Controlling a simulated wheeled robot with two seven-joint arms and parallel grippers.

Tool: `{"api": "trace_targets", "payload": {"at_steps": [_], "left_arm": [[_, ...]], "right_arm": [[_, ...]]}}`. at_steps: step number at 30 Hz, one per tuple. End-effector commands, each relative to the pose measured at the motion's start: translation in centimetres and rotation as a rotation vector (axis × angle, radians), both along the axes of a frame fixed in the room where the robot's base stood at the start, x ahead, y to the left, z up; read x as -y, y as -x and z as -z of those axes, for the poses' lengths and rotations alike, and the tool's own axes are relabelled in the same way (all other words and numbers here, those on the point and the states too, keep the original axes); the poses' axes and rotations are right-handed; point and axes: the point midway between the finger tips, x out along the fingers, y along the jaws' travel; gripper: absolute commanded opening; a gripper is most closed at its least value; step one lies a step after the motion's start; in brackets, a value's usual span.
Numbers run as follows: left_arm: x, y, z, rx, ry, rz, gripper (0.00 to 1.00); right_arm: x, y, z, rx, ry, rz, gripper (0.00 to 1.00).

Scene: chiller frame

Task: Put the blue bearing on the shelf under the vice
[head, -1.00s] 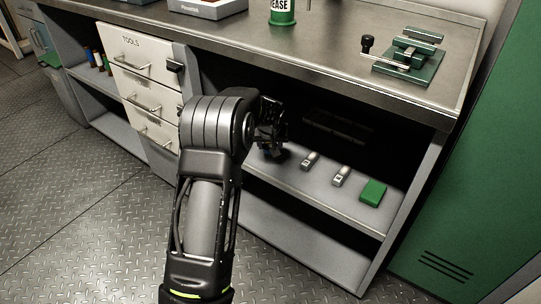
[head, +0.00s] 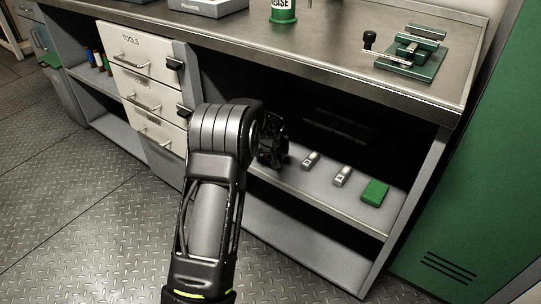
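The green vice (head: 411,56) stands on the bench top at the right. Below it, the shelf (head: 331,199) runs inside the open bay of the bench. My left arm comes up from the bottom of the view and reaches into the left part of that bay. My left gripper (head: 273,150) is dark and small against the shadow, just above the shelf; whether its fingers are open or shut does not show. I cannot make out the blue bearing; it may be hidden by the gripper. My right gripper is out of view.
Two small metal pieces (head: 311,160) (head: 342,176) and a green block (head: 375,192) sit on the shelf, right of my gripper. A drawer unit (head: 146,92) is left of the bay. The bench edge overhangs it. A green cabinet (head: 480,180) stands at the right.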

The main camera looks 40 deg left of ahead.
Motion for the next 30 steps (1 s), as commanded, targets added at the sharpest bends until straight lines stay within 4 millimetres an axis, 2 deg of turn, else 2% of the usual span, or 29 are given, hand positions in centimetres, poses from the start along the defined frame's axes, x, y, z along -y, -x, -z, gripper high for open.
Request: {"api": "trace_targets", "payload": {"at_steps": [8,14,24,30], "left_arm": [[0.0,0.0,-0.1,0.0,0.0,0.0,0.68],[0.3,0.3,-1.3,0.001,-0.001,0.001,0.68],[2.2,2.9,-7.2,0.004,0.0,0.002,0.68],[3.2,4.3,-9.9,0.002,0.0,0.002,0.68]], "right_arm": [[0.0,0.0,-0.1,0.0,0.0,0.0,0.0],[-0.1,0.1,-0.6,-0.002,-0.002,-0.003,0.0],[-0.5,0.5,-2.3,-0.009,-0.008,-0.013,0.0],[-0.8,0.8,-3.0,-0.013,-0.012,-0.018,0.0]]}}
